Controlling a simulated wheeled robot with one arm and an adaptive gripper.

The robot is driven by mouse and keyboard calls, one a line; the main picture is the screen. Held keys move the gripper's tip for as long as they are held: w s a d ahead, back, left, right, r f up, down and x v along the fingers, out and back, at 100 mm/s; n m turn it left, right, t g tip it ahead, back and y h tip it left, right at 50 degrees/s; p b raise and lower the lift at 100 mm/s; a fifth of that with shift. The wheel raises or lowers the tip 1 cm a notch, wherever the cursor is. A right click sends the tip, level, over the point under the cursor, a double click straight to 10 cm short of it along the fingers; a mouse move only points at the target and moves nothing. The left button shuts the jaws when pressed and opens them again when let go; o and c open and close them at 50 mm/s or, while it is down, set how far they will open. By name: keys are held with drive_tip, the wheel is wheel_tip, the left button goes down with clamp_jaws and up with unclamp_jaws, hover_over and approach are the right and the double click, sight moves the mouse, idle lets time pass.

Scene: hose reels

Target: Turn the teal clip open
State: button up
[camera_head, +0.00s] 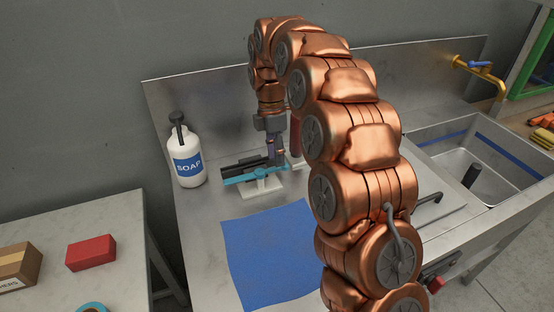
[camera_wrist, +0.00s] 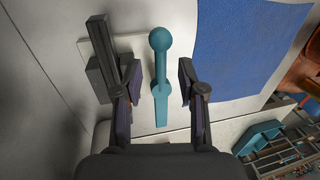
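The teal clip (camera_head: 240,179) is a slim lever lying over a pale base plate (camera_head: 262,189) on the metal counter. In the wrist view the teal clip (camera_wrist: 160,68) has a round knob at its far end and a round pivot nearer me. A dark grey bar (camera_wrist: 101,52) stands beside it on the left. My gripper (camera_wrist: 159,82) is open, with one finger on each side of the teal lever and a visible gap to both. In the head view my gripper (camera_head: 276,158) points down at the clip's right part, which it partly hides.
A white soap bottle (camera_head: 186,160) stands left of the clip. A blue cloth (camera_head: 268,252) lies flat in front. The back wall panel (camera_head: 200,100) rises close behind. A sink (camera_head: 480,165) is at right. A red block (camera_head: 91,252) lies on a separate left table.

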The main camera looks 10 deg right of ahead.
drive_tip(key=shift+w+a+r, duration=0.1)
drive_tip(key=shift+w+r, duration=0.15)
drive_tip(key=shift+r, duration=1)
drive_tip(key=shift+w+r, duration=0.25)
drive_tip(key=shift+r, duration=1)
drive_tip(key=shift+s, duration=0.1)
drive_tip(key=s+d+r+m+p, duration=0.15)
drive_tip(key=s+m, duration=0.25)
drive_tip(key=s, duration=0.5)
drive_tip(key=s+r+m, duration=0.2)
drive_tip(key=s+m, duration=0.3)
drive_tip(key=s, duration=0.4)
drive_tip(key=s+f+m, duration=0.1)
drive_tip(key=s+m, duration=0.2)
drive_tip(key=s, duration=0.4)
drive_tip(key=s+d+f+m+p, duration=0.1)
drive_tip(key=s+f+m, duration=0.1)
drive_tip(key=s+m, duration=0.2)
drive_tip(key=s+d+f+m, duration=0.1)
drive_tip(key=s+f+m, duration=0.1)
drive_tip(key=s, duration=0.8)
drive_tip(key=shift+s+d+f+m, duration=0.2)
drive_tip(key=shift+s+f+m, duration=0.05)
drive_tip(key=shift+m, duration=0.65)
